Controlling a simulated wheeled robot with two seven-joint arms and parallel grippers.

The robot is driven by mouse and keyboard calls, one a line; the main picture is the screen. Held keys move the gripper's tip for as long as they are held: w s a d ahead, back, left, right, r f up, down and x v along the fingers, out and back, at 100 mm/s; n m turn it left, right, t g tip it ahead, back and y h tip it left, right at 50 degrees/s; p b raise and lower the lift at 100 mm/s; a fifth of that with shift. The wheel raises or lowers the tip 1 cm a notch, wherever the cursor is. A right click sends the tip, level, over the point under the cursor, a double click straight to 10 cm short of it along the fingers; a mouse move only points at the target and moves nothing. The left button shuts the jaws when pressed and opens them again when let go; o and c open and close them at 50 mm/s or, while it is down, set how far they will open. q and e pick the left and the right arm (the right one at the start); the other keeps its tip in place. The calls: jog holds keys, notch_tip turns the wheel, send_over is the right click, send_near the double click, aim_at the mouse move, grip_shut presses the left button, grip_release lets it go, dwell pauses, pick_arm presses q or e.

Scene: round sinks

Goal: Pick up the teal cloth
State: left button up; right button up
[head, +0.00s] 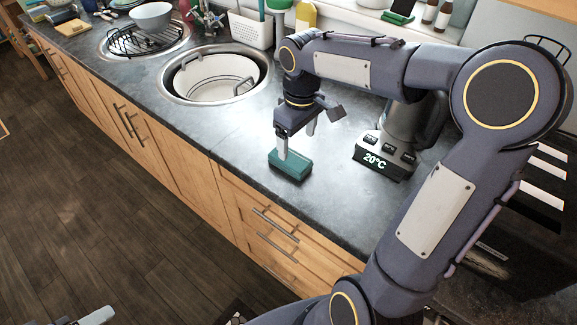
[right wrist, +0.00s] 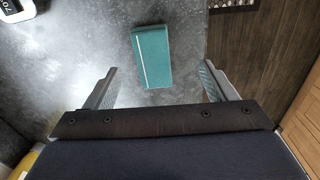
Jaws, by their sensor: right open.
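The teal cloth (head: 290,166) looks like a small folded block and lies on the grey countertop near its front edge. In the right wrist view the teal cloth (right wrist: 151,57) lies ahead of the fingers, between their lines, with a pale stripe along its left side. My right gripper (head: 297,140) is open and empty above the cloth, pointing down; one fingertip overlaps the cloth's far edge in the head view. Both fingers also show apart in the right wrist view (right wrist: 160,86). Only a pale tip of my left gripper (head: 97,316) shows at the bottom left; its jaws are cut off.
A kettle base (head: 383,158) reading 20°C stands right of the cloth, with the kettle partly behind my right arm. A round sink (head: 178,92) with a white bowl lies to the left. A second sink (head: 118,50) with a rack is farther left. Bare countertop surrounds the cloth.

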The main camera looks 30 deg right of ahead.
aim_at(295, 160)
jog(key=shift+w+d+f, duration=0.2)
jog(key=shift+w+f, duration=0.5)
jog(key=shift+w, duration=0.25)
jog(key=shift+w+f, duration=0.15)
jog(key=shift+f, duration=0.2)
jog(key=shift+n, duration=0.3)
jog(key=f, duration=0.7)
jog(key=shift+d+f+p, duration=0.15)
jog(key=shift+d+p, duration=0.05)
jog(key=shift+p, duration=0.1)
jog(key=c, duration=1.1)
jog(key=shift+o, duration=0.2)
